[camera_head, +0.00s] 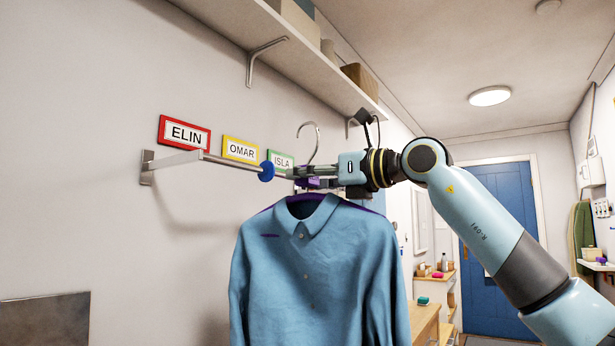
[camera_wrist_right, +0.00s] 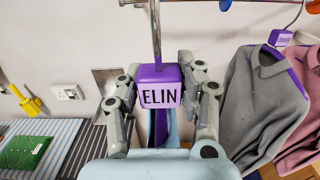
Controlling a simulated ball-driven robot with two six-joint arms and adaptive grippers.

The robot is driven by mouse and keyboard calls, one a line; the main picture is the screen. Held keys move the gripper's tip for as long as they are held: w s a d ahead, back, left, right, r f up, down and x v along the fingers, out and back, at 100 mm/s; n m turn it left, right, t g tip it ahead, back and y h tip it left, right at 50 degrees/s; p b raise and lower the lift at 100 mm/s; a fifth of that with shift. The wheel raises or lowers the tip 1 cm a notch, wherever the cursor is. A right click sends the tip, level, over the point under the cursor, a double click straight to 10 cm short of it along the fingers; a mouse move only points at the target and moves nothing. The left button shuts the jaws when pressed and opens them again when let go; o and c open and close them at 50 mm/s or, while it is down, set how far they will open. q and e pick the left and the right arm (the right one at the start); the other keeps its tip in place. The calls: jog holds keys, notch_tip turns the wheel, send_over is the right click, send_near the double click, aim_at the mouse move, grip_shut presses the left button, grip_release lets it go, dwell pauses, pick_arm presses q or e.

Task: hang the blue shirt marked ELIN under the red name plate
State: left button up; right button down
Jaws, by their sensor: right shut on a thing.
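The blue shirt (camera_head: 312,265) hangs from a hanger with a steel hook (camera_head: 309,138) and a purple block (camera_wrist_right: 161,86) marked ELIN. My right gripper (camera_head: 312,178) is shut on this block, just below the hook; its fingers flank the block in the wrist view. The red name plate (camera_head: 185,134) marked ELIN is on the wall at the left, above the left part of the rail (camera_head: 226,161). The shirt is right of that plate. The hook shows near the rail's right end; I cannot tell whether it touches the rail. My left gripper is out of view.
A blue disc (camera_head: 266,171) sits on the rail, between the red plate's section and the hook. Yellow OMAR (camera_head: 240,149) and green ISLA (camera_head: 281,160) plates follow. A shelf (camera_head: 290,45) runs above. Grey (camera_wrist_right: 262,100) and pink (camera_wrist_right: 300,118) sweaters hang at right in the wrist view.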

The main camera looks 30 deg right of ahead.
jog(key=shift+w+a+r+p, duration=0.2)
jog(key=shift+w+r+p, duration=0.05)
jog(key=shift+w+p, duration=0.15)
jog(key=p+x, duration=0.3)
jog(key=x, duration=0.7)
jog(key=shift+a+f+p, duration=0.1)
jog(key=shift+f+p, duration=0.05)
jog(key=shift+p, duration=0.25)
jog(key=w+a+f, duration=0.1)
jog(key=w+a, duration=0.1)
jog(key=w, duration=0.3)
jog(key=w+a+f+b, duration=0.1)
jog(key=w+a+f, duration=0.1)
jog(key=w, duration=0.3)
jog(key=shift+w+a, duration=0.25)
jog(key=shift+a, duration=0.15)
